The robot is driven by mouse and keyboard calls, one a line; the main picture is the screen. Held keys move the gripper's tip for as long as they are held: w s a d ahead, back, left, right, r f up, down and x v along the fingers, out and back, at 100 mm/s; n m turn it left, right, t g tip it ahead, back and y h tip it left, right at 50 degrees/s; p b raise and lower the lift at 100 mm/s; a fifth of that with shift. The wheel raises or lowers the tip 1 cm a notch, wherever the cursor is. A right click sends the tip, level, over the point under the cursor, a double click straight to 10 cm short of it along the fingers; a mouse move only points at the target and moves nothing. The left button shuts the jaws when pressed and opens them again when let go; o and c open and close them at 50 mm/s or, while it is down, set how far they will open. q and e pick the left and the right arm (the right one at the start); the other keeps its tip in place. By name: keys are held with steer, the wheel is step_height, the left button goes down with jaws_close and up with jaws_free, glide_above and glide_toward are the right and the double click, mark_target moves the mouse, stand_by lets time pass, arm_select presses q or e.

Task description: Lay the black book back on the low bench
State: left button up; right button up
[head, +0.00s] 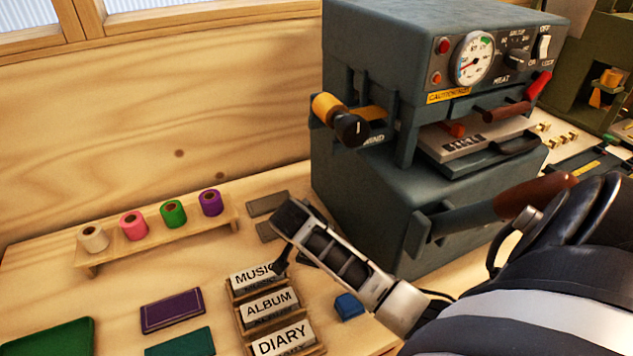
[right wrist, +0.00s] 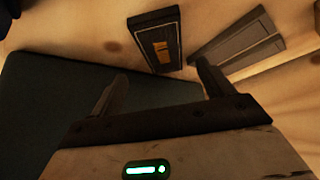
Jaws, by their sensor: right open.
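The black book (right wrist: 157,38), with a gold-orange mark on its cover, shows in the right wrist view, beyond my fingertips and between them in the picture. I cannot tell whether it lies flat or leans. In the head view, a dark sliver (head: 306,259) beside my gripper may be this book, mostly hidden. My right gripper (head: 284,245) is open and empty, low over the pale wooden bench (head: 110,285); its two fingers show apart in the right wrist view (right wrist: 162,72). My left gripper is out of view.
A grey-green press (head: 400,190) stands just right of the gripper. Two grey strips (head: 268,203) lie behind it. Labelled wooden blocks (head: 265,305), a blue block (head: 349,306) and a purple book (head: 172,310) lie in front. A rack (head: 160,240) holds several coloured rolls at left.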

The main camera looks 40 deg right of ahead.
steer(key=x, duration=0.5)
steer(key=shift+w+a+f, duration=0.2)
steer(key=shift+a, duration=0.05)
steer(key=c, duration=1.2)
steer(key=shift+r, duration=0.55)
steer(key=s+a+r, duration=1)
steer(key=r, duration=0.2)
steer(key=w+a+r+n+t+y, duration=0.1)
steer(key=a+r+n+y, duration=0.1)
steer(key=a+r+n, duration=0.1)
steer(key=w+a+r+n+t+y, duration=0.1)
steer(key=a+r+n+y, duration=0.1)
steer(key=a+r+n, duration=0.1)
steer(key=w+a+r+n+t+y, duration=0.1)
steer(key=a+r+n, duration=0.2)
steer(key=n, duration=0.3)
steer(key=shift+w+a+r+n+t+y, duration=0.1)
steer(key=shift+a+r+n+t+y, duration=0.1)
steer(key=shift+r, duration=0.15)
steer(key=shift+w+a+r+n+t+y, duration=0.1)
steer(key=shift+w+a+r+y, duration=0.1)
steer(key=shift+r, duration=0.1)
